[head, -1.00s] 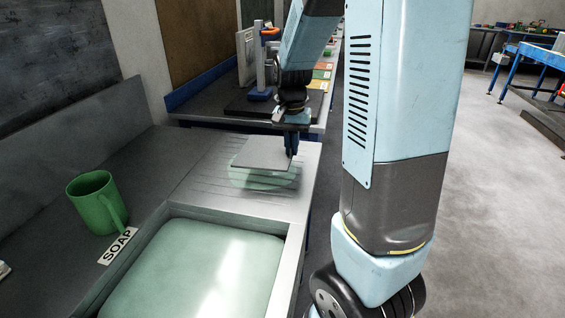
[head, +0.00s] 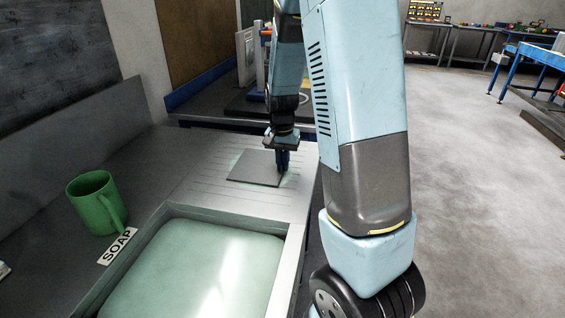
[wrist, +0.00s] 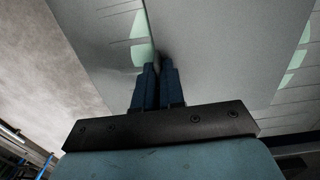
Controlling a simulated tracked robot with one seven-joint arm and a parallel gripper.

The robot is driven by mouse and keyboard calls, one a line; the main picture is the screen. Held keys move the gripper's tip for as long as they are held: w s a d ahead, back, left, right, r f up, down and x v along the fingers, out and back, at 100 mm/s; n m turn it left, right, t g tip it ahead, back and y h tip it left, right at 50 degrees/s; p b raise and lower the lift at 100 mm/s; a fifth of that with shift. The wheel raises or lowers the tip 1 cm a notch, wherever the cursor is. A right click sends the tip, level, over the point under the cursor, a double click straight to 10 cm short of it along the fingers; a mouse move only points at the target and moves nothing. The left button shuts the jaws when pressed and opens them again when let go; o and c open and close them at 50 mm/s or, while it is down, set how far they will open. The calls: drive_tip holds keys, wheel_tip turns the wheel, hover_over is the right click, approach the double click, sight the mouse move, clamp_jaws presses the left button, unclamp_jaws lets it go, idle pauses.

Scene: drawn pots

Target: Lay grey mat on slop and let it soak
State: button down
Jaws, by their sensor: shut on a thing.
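The grey mat (head: 254,168) lies flat, or very nearly so, over the ribbed drainboard beside the sink. My gripper (head: 283,172) is shut on the mat's right edge, pointing down. In the wrist view the gripper (wrist: 158,72) pinches the edge of the mat (wrist: 220,45). The pale green slop (wrist: 139,28) shows as thin strips past the mat's edges; most of it is hidden under the mat. I cannot tell whether the whole mat touches the board.
A sink of pale green water (head: 195,270) lies in front of the drainboard (head: 215,195). A green mug (head: 97,203) stands at the left by a SOAP label (head: 118,246). A bench with a stand (head: 247,65) is behind. Open floor lies to the right.

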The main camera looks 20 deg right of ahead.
drive_tip(key=c, duration=1.2)
unclamp_jaws()
drive_tip(key=shift+c, duration=0.2)
drive_tip(key=shift+r, duration=0.1)
wheel_tip(320, 180, up, 12)
drive_tip(key=s+a+r+n+t, duration=0.2)
drive_tip(key=s+r, duration=0.3)
drive_tip(key=s, duration=0.6)
drive_tip(key=s+a+r+n+t, duration=0.3)
drive_tip(key=s+r+n, duration=0.2)
drive_tip(key=s, duration=0.6)
drive_tip(key=shift+s+a+r+t, duration=0.35)
drive_tip(key=shift+r+t, duration=0.05)
drive_tip(key=shift+r, duration=0.2)
